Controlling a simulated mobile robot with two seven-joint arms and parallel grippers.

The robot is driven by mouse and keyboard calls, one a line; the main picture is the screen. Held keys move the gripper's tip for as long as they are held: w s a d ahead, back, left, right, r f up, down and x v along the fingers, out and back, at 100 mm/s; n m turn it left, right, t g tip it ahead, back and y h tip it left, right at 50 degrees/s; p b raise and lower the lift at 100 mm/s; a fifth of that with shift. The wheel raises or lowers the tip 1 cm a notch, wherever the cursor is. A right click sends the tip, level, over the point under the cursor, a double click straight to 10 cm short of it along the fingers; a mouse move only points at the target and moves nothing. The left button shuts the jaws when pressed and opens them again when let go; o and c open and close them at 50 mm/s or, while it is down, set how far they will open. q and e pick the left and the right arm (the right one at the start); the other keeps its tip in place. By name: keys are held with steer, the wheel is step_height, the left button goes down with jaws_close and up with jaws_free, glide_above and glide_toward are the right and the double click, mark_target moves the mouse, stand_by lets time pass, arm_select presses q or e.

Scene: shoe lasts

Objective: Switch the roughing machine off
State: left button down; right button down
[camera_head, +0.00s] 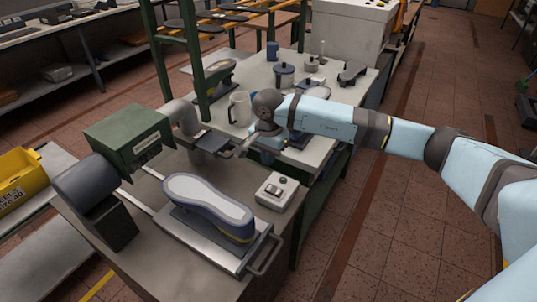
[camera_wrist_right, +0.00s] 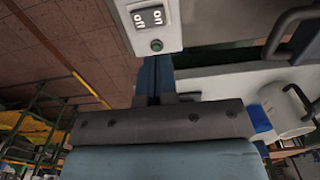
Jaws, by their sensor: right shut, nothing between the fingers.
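The roughing machine is a dark green box (camera_head: 130,138) with grey motor parts on the near bench. A pale switch box (camera_head: 277,191) lies on the bench to its right. In the right wrist view the switch box (camera_wrist_right: 150,22) has an on/off rocker (camera_wrist_right: 149,17) and a small dark green round button (camera_wrist_right: 156,45). I cannot tell which side of the rocker is pressed. My right gripper (camera_head: 266,143) is above the bench, behind the switch box in the head view. In the wrist view its shut, empty fingers (camera_wrist_right: 154,64) point towards the box. My left gripper is out of view.
A sole-up shoe (camera_head: 212,203) rests on a metal carriage with a handle (camera_head: 267,257), left of the switch box. A white mug (camera_head: 240,107) and several pots stand on the bench behind. A yellow bin (camera_head: 18,175) is at the left. The floor at right is clear.

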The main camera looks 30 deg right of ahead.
mark_target(268, 187)
step_height(268, 187, down, 10)
steer(key=shift+p, duration=0.45)
steer(key=shift+f, duration=0.2)
